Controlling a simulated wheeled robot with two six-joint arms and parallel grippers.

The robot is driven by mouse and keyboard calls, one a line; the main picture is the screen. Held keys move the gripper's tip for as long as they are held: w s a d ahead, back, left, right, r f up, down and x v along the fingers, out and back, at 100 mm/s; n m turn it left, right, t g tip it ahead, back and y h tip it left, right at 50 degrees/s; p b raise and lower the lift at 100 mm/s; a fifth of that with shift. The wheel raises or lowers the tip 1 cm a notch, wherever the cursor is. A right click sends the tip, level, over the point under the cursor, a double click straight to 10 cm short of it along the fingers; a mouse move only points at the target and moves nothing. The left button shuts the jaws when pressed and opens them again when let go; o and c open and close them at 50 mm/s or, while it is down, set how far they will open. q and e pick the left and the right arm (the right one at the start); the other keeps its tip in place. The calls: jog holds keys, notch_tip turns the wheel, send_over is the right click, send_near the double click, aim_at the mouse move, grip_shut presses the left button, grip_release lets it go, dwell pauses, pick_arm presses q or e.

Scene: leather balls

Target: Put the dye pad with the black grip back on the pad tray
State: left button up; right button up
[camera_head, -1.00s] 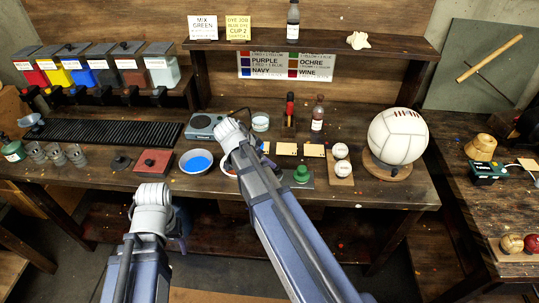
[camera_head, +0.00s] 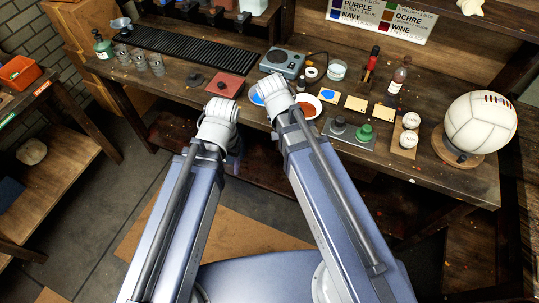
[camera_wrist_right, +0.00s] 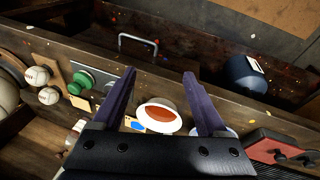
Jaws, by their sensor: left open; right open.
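The pad tray (camera_head: 352,139) is a grey plate near the bench's front edge. A green-gripped pad (camera_head: 364,133) and a dark grey round piece (camera_head: 338,125) stand on it. A small dark pad with a black grip (camera_head: 195,79) lies apart on the bench, left of a red box. In the right wrist view, the green-gripped pad (camera_wrist_right: 80,84) shows at left; the tray is partly behind a finger. My right gripper (camera_wrist_right: 188,76) is open and empty, over the bench front by a bowl. My left gripper (camera_head: 218,112) is open before the bench, its fingers mostly hidden.
The red box (camera_head: 225,85) with a dark knob sits near the front edge. A bowl of red-orange liquid (camera_head: 309,106) stands beside my right wrist. Bottles, small cards and white balls (camera_head: 410,121) crowd the right. A large white ball (camera_head: 480,122) rests on a stand.

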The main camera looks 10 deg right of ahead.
jog(key=s+a+n+g+y, duration=0.1)
jog(key=s+a+n+y, duration=0.1)
jog(key=s+a+n, duration=0.6)
jog(key=shift+a+f, duration=0.3)
jog(key=shift+f, duration=0.15)
